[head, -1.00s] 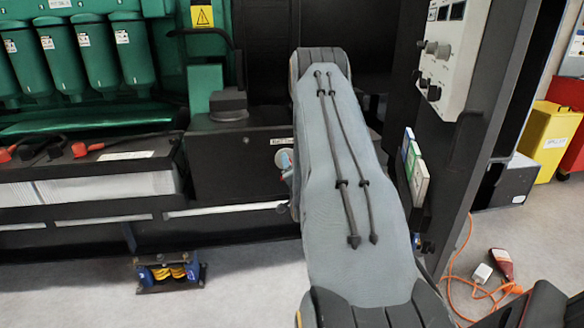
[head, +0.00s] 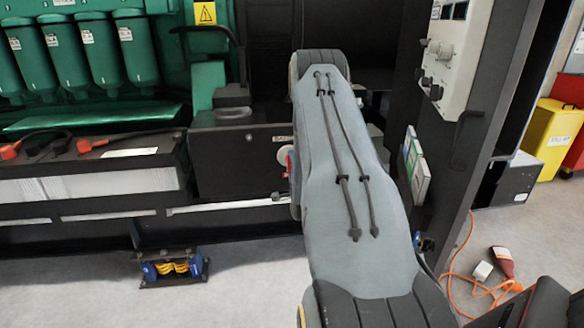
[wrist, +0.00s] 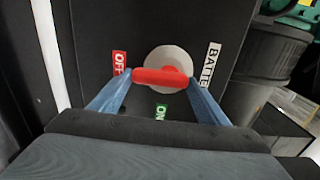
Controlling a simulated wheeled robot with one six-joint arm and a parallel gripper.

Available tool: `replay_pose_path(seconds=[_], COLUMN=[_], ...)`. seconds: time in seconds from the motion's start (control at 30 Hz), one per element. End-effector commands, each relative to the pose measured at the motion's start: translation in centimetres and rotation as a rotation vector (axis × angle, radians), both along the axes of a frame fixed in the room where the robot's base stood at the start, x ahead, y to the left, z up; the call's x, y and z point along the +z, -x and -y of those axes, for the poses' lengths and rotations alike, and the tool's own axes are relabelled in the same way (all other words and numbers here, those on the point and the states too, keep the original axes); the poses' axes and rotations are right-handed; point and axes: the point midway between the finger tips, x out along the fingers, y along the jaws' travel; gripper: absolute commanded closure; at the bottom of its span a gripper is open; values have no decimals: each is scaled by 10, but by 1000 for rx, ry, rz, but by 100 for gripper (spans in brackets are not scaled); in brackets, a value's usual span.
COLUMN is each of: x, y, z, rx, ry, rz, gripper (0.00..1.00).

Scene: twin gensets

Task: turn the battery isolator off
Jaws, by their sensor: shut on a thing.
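The battery isolator's red handle (wrist: 160,77) sits on a pale round plate (wrist: 168,56) on a black panel in the wrist view. The handle lies crosswise in that view, its left end towards the red OFF label (wrist: 119,64). The green ON label (wrist: 160,112) is below the handle. My gripper (wrist: 161,80) is shut on the handle, with one blue finger at each end. In the head view a bit of the red isolator (head: 284,158) shows beside my grey arm, which hides the rest and my gripper.
A battery (head: 90,170) with red-capped terminals stands to the left in the head view. A dark cabinet with a control panel (head: 447,50) stands to the right of my arm. An orange cable (head: 462,285) lies on the floor at the right.

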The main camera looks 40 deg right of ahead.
Motion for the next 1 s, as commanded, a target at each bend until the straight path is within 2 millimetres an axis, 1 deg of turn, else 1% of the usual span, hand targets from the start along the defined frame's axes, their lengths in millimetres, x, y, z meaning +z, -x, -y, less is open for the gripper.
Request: replay_pose_path(seconds=[0.33,0.37,0.4,0.47,0.77,0.87,1.0], x=[0,0,0,0,0,0,0], y=[-1,-1,-1,-1,2,8,25], z=[-1,-1,-1,-1,0,-3,-15], rx=[3,3,3,2,-1,-1,0], ry=[-4,-4,-4,-4,-3,-3,-4], rz=[1,1,1,1,1,1,-1], gripper=[53,28,21,12,12,12,12])
